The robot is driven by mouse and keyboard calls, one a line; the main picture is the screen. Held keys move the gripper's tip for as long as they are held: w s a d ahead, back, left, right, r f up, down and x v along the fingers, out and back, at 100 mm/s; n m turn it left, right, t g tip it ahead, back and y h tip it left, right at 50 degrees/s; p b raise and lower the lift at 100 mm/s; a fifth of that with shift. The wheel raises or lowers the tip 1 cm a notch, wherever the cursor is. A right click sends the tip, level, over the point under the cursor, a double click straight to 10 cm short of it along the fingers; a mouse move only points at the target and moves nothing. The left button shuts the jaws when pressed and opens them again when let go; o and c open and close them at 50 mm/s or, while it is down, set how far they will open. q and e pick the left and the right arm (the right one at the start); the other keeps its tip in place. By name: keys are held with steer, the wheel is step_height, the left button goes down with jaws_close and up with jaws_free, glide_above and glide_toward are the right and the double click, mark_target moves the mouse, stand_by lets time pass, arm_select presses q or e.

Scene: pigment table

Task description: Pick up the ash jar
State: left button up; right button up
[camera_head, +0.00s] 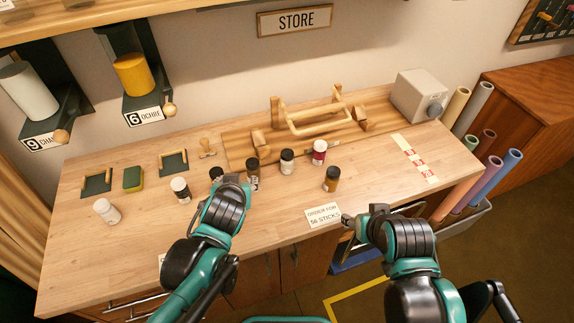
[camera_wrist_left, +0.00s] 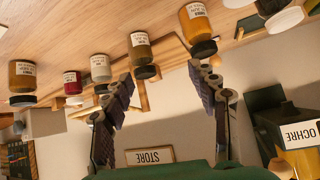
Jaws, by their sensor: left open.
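Labels are too small to read, so I cannot tell for certain which jar is ash. A pale grey jar with a dark lid (camera_head: 287,163) stands upright in the middle of the table; it also shows in the left wrist view (camera_wrist_left: 101,68). In the head view my left arm partly hides a dark-lidded jar (camera_head: 216,173). My right gripper (camera_head: 350,219) is by the table's front edge, its jaws unclear.
A white jar (camera_head: 107,212) stands at the front left. A dark jar (camera_head: 252,173), red jar (camera_head: 319,155) and brown jar (camera_head: 332,181) stand near the middle. A wooden rack (camera_head: 315,118), grey box (camera_head: 416,95) and sponge (camera_head: 134,178) are behind. The front left is mostly clear.

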arm_select(q)
steer(key=w+d+f+t, duration=0.2)
steer(key=w+d, duration=0.2)
steer(key=d, duration=0.3)
steer(key=m+t+h+b, duration=0.1)
steer(key=h+b, duration=0.1)
glide_toward(287, 158)
steer(key=w+f, duration=0.1)
steer(key=w+d+f, duration=0.1)
steer(key=w+f, duration=0.1)
steer(key=shift+w, duration=0.25)
steer(key=x, duration=0.2)
steer(key=b+x, duration=0.1)
steer(key=x, duration=0.2)
steer(key=r+b+x, duration=0.1)
steer(key=x, duration=0.1)
steer(key=shift+w+a+f, duration=0.15)
steer(key=shift+w+a, duration=0.25)
steer(key=shift+w, duration=0.15)
steer(key=shift+c, duration=1.1)
steer(key=c, duration=1.1)
